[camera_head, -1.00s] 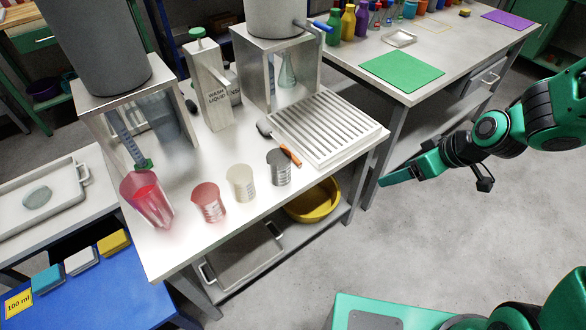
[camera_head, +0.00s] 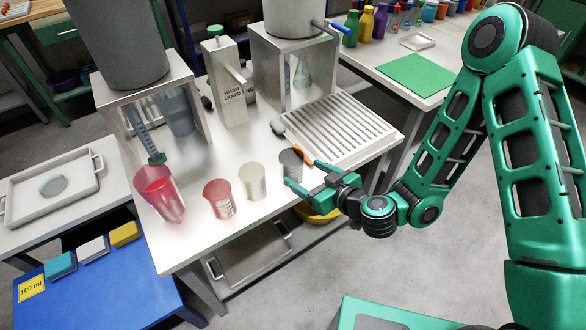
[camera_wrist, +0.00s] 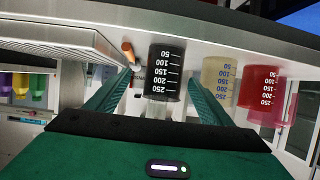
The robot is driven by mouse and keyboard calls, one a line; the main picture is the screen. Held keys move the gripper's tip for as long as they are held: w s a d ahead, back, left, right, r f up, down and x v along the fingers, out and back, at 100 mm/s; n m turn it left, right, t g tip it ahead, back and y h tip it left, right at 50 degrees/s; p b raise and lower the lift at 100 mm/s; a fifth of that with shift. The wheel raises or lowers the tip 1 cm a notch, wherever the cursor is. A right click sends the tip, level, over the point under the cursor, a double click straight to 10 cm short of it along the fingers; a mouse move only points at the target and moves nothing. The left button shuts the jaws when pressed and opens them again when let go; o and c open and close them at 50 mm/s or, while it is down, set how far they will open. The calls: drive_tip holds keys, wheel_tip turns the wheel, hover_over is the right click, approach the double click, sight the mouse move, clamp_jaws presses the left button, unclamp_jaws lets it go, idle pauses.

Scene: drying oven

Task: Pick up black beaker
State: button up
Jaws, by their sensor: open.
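The black beaker (camera_head: 289,163) is a smoky dark, see-through cup on the white table near its front edge, right of a pale beaker. In the wrist view the black beaker (camera_wrist: 165,75) shows upside down with white volume marks, in line with the gap between my fingers. My gripper (camera_head: 303,180) is at the table's front edge, its fingers spread and reaching towards the beaker. In the wrist view my gripper (camera_wrist: 160,100) is open, one finger to each side of the beaker. I cannot tell whether either finger touches it.
An orange-handled brush (camera_head: 299,153) lies right behind the black beaker, beside the ridged drying rack (camera_head: 335,130).

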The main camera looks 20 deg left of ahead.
sight(300, 173)
drive_tip(key=shift+w+a+f, duration=0.15)
drive_tip(key=shift+a+f, duration=0.35)
drive_tip(key=shift+a, duration=0.1)
drive_tip(key=shift+w+a+f, duration=0.15)
drive_tip(key=shift+w+a, duration=0.3)
drive_tip(key=shift+a, duration=0.05)
drive_tip(key=shift+x, duration=1.4)
drive_tip(key=shift+w+a+f, duration=0.25)
drive_tip(key=shift+w+a, duration=0.1)
drive_tip(key=shift+a, duration=0.25)
drive_tip(key=shift+x, duration=1.8)
drive_tip(key=c, duration=1.1)
